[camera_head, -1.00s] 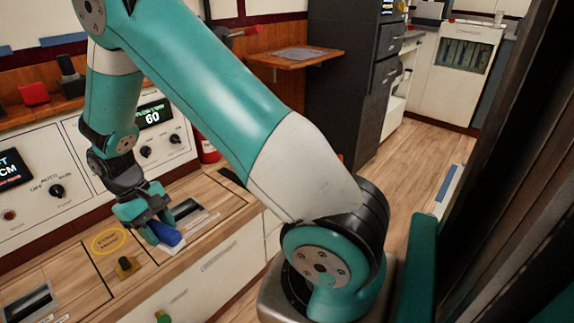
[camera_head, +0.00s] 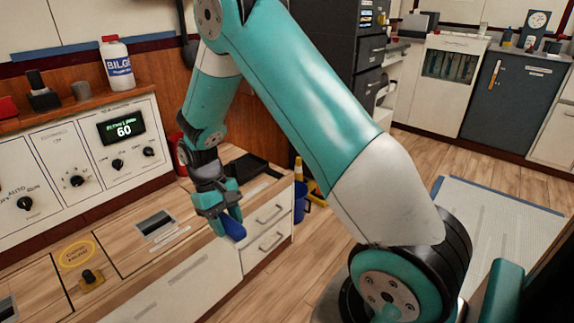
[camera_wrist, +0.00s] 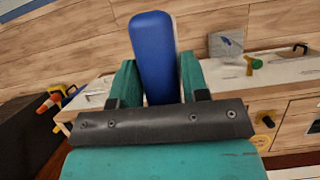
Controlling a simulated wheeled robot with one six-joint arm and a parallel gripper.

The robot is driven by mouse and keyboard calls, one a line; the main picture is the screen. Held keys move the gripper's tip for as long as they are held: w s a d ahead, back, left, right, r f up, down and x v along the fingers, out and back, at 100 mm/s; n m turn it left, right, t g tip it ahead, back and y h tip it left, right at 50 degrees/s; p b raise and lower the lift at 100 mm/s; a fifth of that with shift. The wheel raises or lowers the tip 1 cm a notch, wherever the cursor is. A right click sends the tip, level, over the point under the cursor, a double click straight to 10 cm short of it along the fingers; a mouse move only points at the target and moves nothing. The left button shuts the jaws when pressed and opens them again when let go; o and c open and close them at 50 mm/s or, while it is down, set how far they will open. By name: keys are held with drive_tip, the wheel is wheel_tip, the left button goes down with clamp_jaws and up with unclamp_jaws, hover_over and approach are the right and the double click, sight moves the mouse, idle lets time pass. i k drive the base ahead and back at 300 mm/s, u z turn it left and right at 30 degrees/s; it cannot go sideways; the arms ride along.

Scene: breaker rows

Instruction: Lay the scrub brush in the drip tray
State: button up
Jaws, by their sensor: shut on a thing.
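My gripper (camera_head: 222,208) is shut on the scrub brush (camera_head: 232,229), whose blue block sticks out below the fingers. In the wrist view the blue brush (camera_wrist: 154,55) stands between the two teal fingers; no bristles can be made out. The gripper is above the front edge of the wooden counter, near the white drawers. A low black tray (camera_head: 243,168), which looks like the drip tray, lies on the counter's far end, beyond and to the right of the gripper.
A control panel (camera_head: 75,170) stands along the back of the counter, with a white BILGE bottle (camera_head: 117,62) on the ledge above. A blue bucket (camera_head: 302,197) and a yellow-topped item are on the floor past the drawers. Counter between gripper and tray looks clear.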

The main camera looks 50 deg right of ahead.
sight(249, 167)
drive_tip(key=z, duration=1.75)
drive_tip(key=i, duration=1.35)
drive_tip(key=u, duration=1.75)
drive_tip(key=i, duration=0.5)
